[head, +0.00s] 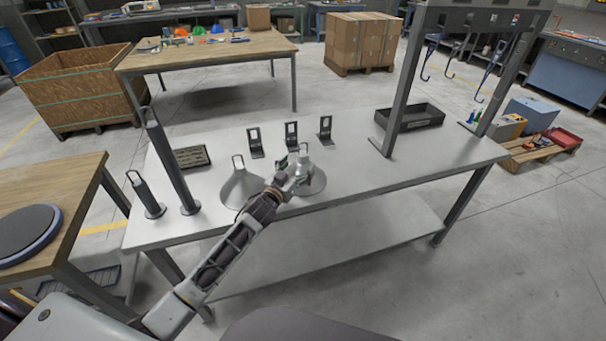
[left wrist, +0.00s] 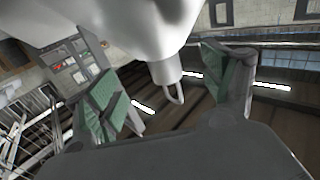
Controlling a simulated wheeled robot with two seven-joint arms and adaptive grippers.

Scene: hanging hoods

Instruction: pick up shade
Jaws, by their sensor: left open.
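Two grey cone-shaped shades stand on the light worktable (head: 390,175), each with a loop on top. The left shade (head: 238,190) stands clear of the fingers, beside my forearm. The right shade (head: 316,181) is partly hidden by my left gripper (head: 296,166), which is at its neck, below the loop. In the left wrist view a pale shade (left wrist: 130,35) fills the top, and its neck and loop lie between the green-padded fingers of my left gripper (left wrist: 165,80). These fingers are open, with gaps visible beside the neck. My right gripper is not in view.
Several small black stands, including one (head: 291,134), line the table's back. A rack (head: 403,85) with hanging hooks and a black tray (head: 425,118) are right. The front-right tabletop is clear.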

